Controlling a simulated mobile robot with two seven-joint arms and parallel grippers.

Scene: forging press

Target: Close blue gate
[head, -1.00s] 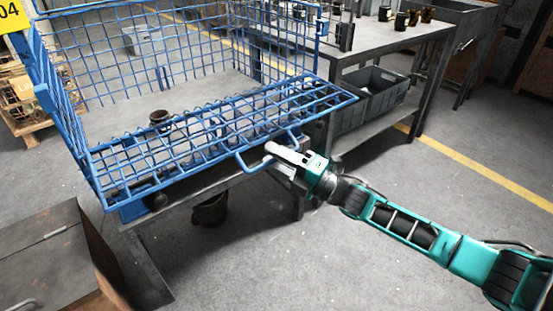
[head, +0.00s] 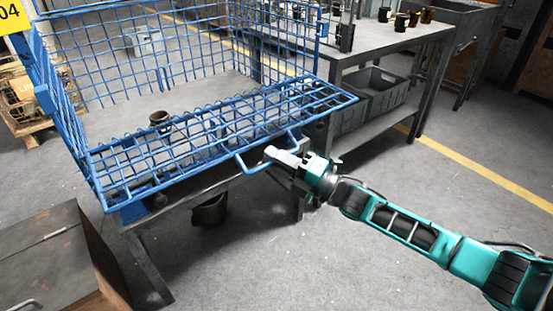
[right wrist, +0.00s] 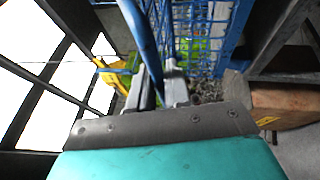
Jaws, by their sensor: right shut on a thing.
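The blue gate (head: 215,135) is the wire mesh front panel of a blue cage. It is folded outward and lies nearly flat, above the front edge of the bench. Its U-shaped blue handle (head: 244,167) sticks out from the front rail. My right gripper (head: 270,158) is at this handle, reaching in from the right, and is shut on it. In the right wrist view a blue bar (right wrist: 142,38) runs down between the fingers (right wrist: 158,92). The fingers hide part of the handle. My left gripper is out of view.
A dark round part (head: 160,119) stands inside the cage. A brown cabinet (head: 50,250) is at the lower left, a dark bucket (head: 209,211) under the bench. The floor at front right is clear.

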